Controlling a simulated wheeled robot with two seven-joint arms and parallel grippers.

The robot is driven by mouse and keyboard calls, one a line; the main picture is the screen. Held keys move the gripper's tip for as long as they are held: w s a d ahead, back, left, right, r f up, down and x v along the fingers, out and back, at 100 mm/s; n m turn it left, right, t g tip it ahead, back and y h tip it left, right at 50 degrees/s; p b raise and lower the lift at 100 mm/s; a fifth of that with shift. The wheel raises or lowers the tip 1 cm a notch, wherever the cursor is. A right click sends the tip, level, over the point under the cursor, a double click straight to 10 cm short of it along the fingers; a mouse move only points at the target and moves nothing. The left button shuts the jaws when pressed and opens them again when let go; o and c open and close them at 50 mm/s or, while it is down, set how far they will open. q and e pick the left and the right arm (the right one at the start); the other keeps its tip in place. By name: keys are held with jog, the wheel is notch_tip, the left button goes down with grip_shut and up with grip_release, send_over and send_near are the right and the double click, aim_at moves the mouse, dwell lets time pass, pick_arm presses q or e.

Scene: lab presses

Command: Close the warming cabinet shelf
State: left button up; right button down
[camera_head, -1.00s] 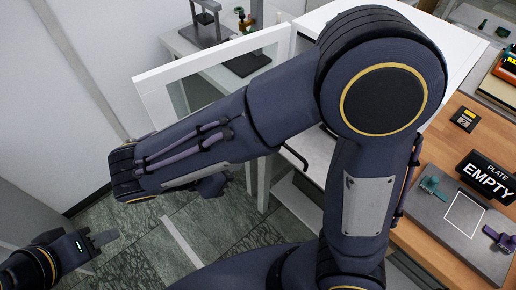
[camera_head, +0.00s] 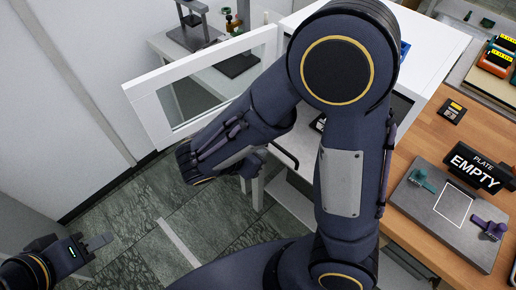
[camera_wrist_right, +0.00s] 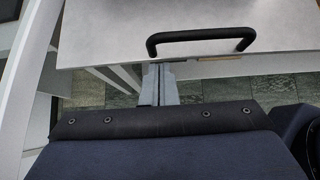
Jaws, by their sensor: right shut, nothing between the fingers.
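The white warming cabinet (camera_head: 437,45) stands at upper centre right, mostly behind my right arm. Its white-framed glass door (camera_head: 150,100) is swung open to the left. The pale grey shelf (camera_head: 297,150) sticks out from the cabinet front, with a black bar handle (camera_head: 286,156) on its front edge. The right wrist view shows the shelf (camera_wrist_right: 200,22) and its handle (camera_wrist_right: 201,38) close ahead. My right gripper (camera_wrist_right: 157,72) is shut and empty, just below and left of the handle, apart from it. My left gripper (camera_head: 98,243) hangs over the floor at lower left.
A wooden bench (camera_head: 418,145) at right carries a grey plate stand (camera_head: 420,205) and an EMPTY sign (camera_head: 477,168). A side table (camera_head: 190,50) with a press stands behind the open door. The tiled floor (camera_head: 150,215) is clear at lower left.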

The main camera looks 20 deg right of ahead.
jog(key=shift+d, duration=0.1)
dwell(0.3)
jog(key=w+d, duration=0.3)
jog(key=d, duration=0.4)
jog(key=w+d, duration=0.3)
jog(key=d, duration=0.4)
jog(key=w+d, duration=0.3)
jog(key=d, duration=0.4)
jog(key=shift+d+b, duration=0.3)
jog(key=shift+d, duration=0.15)
jog(key=shift+r, duration=0.1)
jog(key=shift+w, duration=0.1)
